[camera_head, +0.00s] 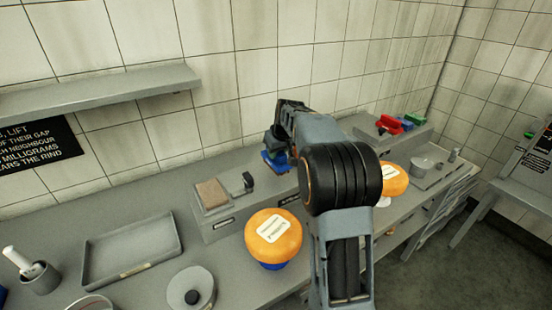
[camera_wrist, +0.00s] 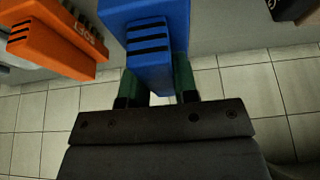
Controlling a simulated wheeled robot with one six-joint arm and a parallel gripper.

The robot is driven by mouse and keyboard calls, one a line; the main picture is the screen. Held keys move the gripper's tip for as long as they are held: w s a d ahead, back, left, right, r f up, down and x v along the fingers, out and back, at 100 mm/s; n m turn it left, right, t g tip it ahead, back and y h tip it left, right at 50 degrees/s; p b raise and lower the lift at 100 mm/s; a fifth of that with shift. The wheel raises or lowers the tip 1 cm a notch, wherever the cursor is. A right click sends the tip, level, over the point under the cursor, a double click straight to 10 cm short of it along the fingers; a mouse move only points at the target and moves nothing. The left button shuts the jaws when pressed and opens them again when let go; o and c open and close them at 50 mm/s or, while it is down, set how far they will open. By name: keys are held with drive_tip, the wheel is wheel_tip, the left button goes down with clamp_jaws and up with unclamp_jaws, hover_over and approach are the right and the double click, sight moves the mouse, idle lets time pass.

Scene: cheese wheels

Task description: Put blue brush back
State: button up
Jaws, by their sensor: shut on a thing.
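The blue brush (camera_wrist: 150,45) fills the top middle of the wrist view, with dark stripes on its face. My gripper (camera_wrist: 157,88) is shut on it, with a green finger on either side. In the head view my arm reaches toward the back wall, and the blue brush (camera_head: 275,162) shows below the dark wrist, above or at the back of the counter. I cannot tell whether it touches the surface. My arm hides part of that area.
In the wrist view an orange block (camera_wrist: 55,38) with lettering is at the left. A grey box (camera_head: 220,215) with a brown pad stands on the counter. Orange cheese wheels (camera_head: 273,234) flank my arm. Red (camera_head: 389,122) and green pieces sit at the back right. A tray (camera_head: 134,248) is left.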

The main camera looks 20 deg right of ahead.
sight(276, 160)
drive_tip(key=shift+w+f, duration=0.2)
drive_tip(key=shift+f, duration=1.55)
drive_tip(key=shift+f, duration=0.1)
drive_tip(key=o, duration=0.9)
